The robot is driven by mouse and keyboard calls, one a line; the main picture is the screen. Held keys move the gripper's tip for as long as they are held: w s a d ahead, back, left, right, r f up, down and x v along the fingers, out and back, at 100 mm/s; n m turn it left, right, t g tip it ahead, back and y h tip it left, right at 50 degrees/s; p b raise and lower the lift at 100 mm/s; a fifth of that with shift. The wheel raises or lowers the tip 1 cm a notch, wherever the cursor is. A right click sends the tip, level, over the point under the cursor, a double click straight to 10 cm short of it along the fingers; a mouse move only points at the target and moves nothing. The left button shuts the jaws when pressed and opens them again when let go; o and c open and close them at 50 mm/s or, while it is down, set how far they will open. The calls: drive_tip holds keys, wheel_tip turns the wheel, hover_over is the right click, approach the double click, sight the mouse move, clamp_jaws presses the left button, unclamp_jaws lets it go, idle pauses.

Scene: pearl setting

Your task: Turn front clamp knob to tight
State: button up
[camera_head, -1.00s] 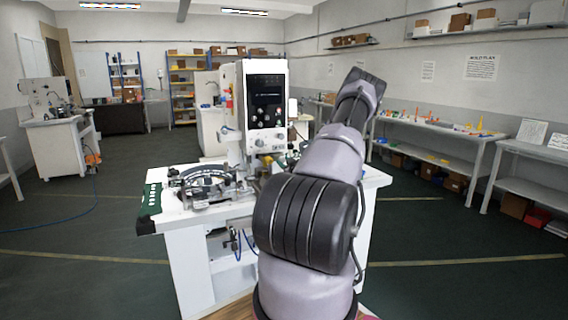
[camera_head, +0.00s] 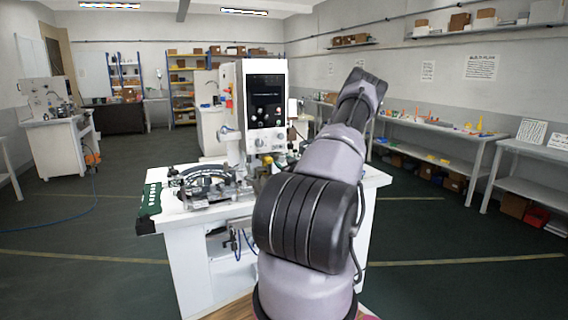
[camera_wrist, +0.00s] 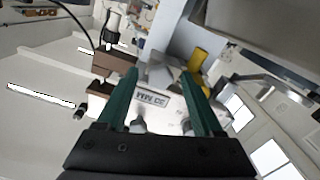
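The white machine (camera_head: 231,90) with a dark panel stands on a white bench. A ring-shaped clamp fixture (camera_head: 207,188) sits at its left front. In the wrist view, my gripper (camera_wrist: 159,76) has two green fingers held apart. A grey metal part (camera_wrist: 158,74) shows between or just beyond the fingertips; I cannot tell whether it is the front clamp knob or whether anything touches it. A white plate with a printed label (camera_wrist: 151,99) lies behind the fingers. A yellow part (camera_wrist: 198,61) is beside the right fingertip. In the head view my arm hides the gripper.
A brown block (camera_wrist: 113,64) and a black-and-white cylinder (camera_wrist: 111,26) are close left of the fingers in the wrist view. A green strip (camera_head: 150,202) edges the bench (camera_head: 186,262) on the left. A long side table (camera_head: 440,140) stands right. The floor left is mostly clear.

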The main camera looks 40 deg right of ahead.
drive_tip(key=v, duration=1)
drive_tip(key=shift+s, duration=0.4)
